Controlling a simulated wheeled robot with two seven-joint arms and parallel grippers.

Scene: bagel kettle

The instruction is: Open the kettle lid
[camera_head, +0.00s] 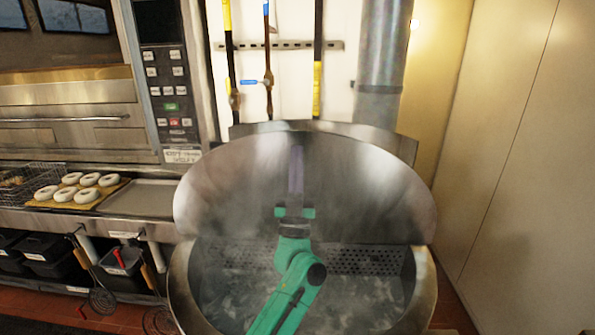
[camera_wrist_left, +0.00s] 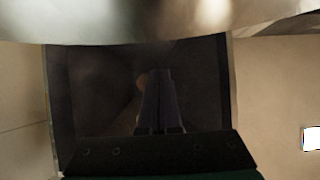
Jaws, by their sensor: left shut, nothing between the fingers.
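The large round steel kettle (camera_head: 181,294) stands in the middle of the head view, with steam or bubbling water (camera_head: 345,300) inside. Its lid (camera_head: 375,190) is raised and tilted back, standing steeply behind the opening with its inner face toward me. My left gripper (camera_head: 296,152) is on a green arm that reaches over the kettle. It is shut and empty, and overlaps the middle of the lid's inner face; I cannot tell whether it touches. In the left wrist view the shut fingers (camera_wrist_left: 161,75) point at a dark panel, under a curved metal edge (camera_wrist_left: 120,25). My right gripper is not in view.
A steel counter left of the kettle holds bagels (camera_head: 85,187) on a board and a wire basket (camera_head: 30,181). An oven control panel (camera_head: 168,85) stands behind. A steel pipe (camera_head: 382,65) rises behind the lid. A plain wall (camera_head: 500,130) borders the right.

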